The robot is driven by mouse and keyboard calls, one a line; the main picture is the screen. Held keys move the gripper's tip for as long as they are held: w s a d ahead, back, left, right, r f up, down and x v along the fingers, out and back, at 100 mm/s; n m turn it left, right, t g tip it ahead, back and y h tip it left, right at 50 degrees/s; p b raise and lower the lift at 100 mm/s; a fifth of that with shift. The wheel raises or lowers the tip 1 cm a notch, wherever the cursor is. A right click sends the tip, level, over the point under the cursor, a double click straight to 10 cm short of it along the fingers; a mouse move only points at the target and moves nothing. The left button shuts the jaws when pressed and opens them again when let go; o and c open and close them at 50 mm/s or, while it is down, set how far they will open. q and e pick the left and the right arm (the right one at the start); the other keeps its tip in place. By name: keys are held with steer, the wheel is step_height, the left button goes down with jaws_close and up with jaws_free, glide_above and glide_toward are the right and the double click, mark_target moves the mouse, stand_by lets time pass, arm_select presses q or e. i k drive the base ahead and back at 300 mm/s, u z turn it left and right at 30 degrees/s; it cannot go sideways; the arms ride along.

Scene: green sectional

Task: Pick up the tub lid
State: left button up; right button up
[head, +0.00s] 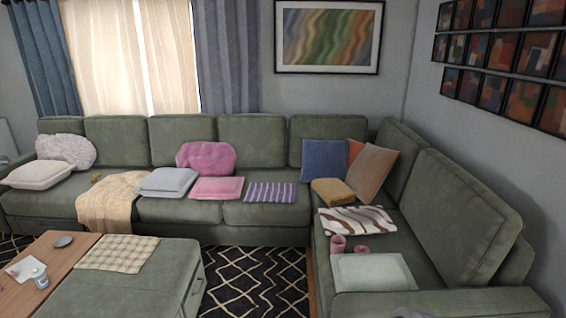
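A small round grey disc (63,241), which looks like a lid, lies flat on the wooden table (55,262) at the lower left. A small white tub or jar (41,281) stands nearer on the same table. A flat whitish item (25,268) lies beside the tub; it is too small to make out clearly. I cannot tell for certain which of these is the tub lid. Neither of my grippers is in view.
A green ottoman (150,285) with a checked cloth (117,253) adjoins the table's right side. The green sectional (270,215) runs behind and along the right, holding cushions and folded cloths. Patterned rug (250,285) floor lies open between ottoman and right section.

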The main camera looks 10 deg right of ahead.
mark_target(358, 249)
steer(key=i, duration=4.2)
steer(key=z, duration=1.9)
steer(key=i, duration=0.15)
steer(key=z, duration=2.7)
